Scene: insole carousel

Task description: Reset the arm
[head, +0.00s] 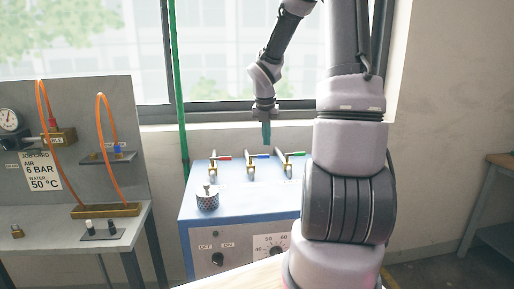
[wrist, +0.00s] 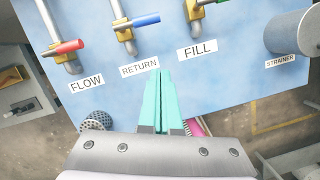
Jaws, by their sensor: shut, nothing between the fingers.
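My gripper (head: 266,132) hangs pointing down in the head view, above the blue machine top (head: 190,208). In the wrist view its teal fingers (wrist: 157,75) are together with nothing between them. The fingertips show just below the RETURN and FILL labels, apart from the valves as far as I can tell. My arm is bent, with its upper part raised and out of the top of the head view.
The machine carries valves with red (wrist: 70,46), blue (wrist: 146,20) and green handles, the red one by FLOW. A strainer cylinder (wrist: 292,32) also stands on it.

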